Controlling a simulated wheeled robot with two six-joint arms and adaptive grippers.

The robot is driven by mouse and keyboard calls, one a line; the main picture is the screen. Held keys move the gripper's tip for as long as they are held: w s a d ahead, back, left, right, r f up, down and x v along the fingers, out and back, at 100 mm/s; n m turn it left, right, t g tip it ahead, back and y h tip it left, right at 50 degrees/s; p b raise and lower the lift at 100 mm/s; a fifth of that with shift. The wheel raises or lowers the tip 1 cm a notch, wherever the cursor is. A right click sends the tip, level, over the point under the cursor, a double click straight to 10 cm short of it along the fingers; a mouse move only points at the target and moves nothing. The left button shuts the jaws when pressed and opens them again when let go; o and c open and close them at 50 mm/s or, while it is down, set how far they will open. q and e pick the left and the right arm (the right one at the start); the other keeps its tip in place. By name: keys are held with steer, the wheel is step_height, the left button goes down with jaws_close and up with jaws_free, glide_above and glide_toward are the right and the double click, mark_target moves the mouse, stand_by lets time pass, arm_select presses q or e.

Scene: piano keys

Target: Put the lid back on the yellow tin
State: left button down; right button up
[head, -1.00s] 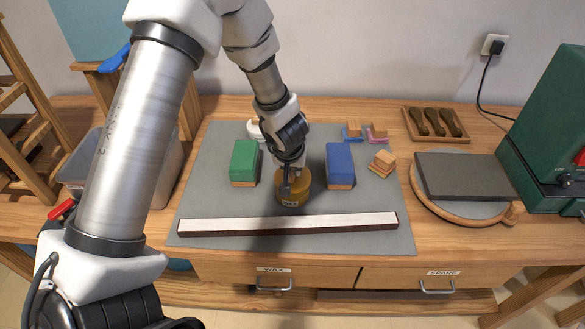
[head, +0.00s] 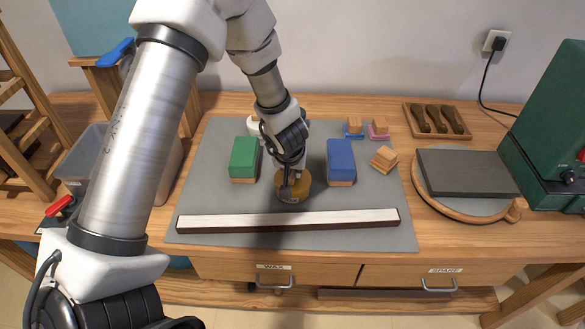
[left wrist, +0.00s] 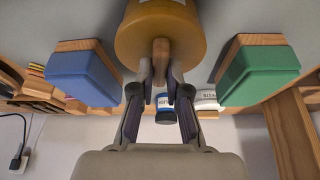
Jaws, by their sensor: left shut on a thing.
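The round yellow tin (head: 305,190) stands near the middle of the grey mat, between a green block and a blue block. In the left wrist view, a round yellow top with a wooden knob (left wrist: 160,48) fills the top middle. My left gripper (head: 288,190) points down over the tin; its two fingers (left wrist: 160,80) are shut on the lid's knob. The lid is at the tin's top, lined up with it. I cannot tell whether it rests fully on the rim. The gripper hides part of the tin. My right gripper is out of view.
The green block (head: 244,158) and blue block (head: 340,160) stand close on either side. A long white-topped bar (head: 290,220) lies in front. Small blocks (head: 384,159) sit at the mat's right. A dark slab (head: 468,174) lies on a round board farther right.

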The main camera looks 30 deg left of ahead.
arm_select(q)
steer(key=shift+r, duration=0.1)
stand_by(0.6)
steer(key=shift+f+p, duration=0.2)
steer(key=shift+p, duration=0.1)
stand_by(0.5)
steer(key=shift+p, duration=0.3)
stand_by(0.6)
steer(key=c, duration=0.6)
jaws_free()
steer(key=shift+r, duration=0.1)
step_height(320, 180, up, 7)
steer(key=p, duration=0.8)
